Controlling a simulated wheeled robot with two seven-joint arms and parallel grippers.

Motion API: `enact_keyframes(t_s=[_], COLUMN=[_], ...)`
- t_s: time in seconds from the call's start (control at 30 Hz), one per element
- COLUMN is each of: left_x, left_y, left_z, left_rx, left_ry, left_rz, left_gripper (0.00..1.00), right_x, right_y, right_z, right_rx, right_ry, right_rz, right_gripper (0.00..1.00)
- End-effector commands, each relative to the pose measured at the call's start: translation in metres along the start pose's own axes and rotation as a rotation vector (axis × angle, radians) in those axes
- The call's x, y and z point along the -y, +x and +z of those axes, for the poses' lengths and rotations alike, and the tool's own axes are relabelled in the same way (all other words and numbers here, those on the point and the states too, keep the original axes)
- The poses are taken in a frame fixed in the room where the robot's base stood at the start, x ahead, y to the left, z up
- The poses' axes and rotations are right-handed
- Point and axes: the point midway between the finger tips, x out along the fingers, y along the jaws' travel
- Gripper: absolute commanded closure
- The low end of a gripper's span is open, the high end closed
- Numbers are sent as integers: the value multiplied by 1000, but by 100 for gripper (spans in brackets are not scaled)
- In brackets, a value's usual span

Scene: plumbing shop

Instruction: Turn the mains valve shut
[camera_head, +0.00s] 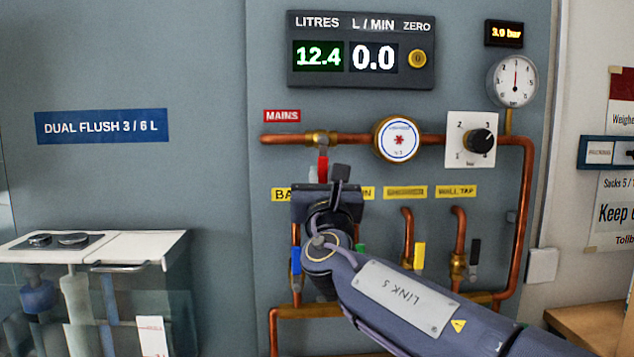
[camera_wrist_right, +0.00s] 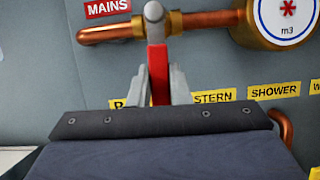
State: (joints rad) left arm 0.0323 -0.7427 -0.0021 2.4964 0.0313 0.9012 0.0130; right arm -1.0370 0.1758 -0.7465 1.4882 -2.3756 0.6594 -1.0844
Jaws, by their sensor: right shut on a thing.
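The mains valve sits on the copper pipe below the red MAINS label (camera_head: 282,116). Its red lever (camera_head: 322,166) hangs down from the brass body (camera_head: 320,138), across the line of the horizontal pipe. My right gripper (camera_head: 326,182) reaches up to the lever from below. In the right wrist view the lever (camera_wrist_right: 159,75) stands between the two grey fingers (camera_wrist_right: 160,88), which are shut on it. The fingers and gripper body hide the lever's lower end in the head view. My left gripper is not in view.
The display (camera_head: 361,50) reads 12.4 litres and 0.0 L/min. A round water meter (camera_head: 397,139), a regulator knob (camera_head: 480,141) and a pressure gauge (camera_head: 513,82) are to the right. Branch taps with blue, yellow and black levers are below. A glass-fronted cistern (camera_head: 140,247) stands lower left.

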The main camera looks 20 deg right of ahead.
Motion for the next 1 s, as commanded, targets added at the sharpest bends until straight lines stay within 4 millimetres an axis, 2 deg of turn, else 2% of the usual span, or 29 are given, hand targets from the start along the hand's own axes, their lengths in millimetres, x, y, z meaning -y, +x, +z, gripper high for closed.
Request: enact_keyframes(t_s=[0.63, 0.67, 0.8, 1.0], left_x=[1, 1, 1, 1], left_y=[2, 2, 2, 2], left_z=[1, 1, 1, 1], left_rx=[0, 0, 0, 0], left_ry=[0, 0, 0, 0], left_rz=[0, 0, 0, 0], left_gripper=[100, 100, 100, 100], right_x=[3, 3, 3, 3], right_y=[0, 0, 0, 0], right_z=[-1, -1, -1, 0], right_rx=[-2, -2, -2, -1], right_ry=[-47, -47, -45, -43], right_rz=[19, 19, 18, 18], right_gripper=[100, 79, 61, 61])
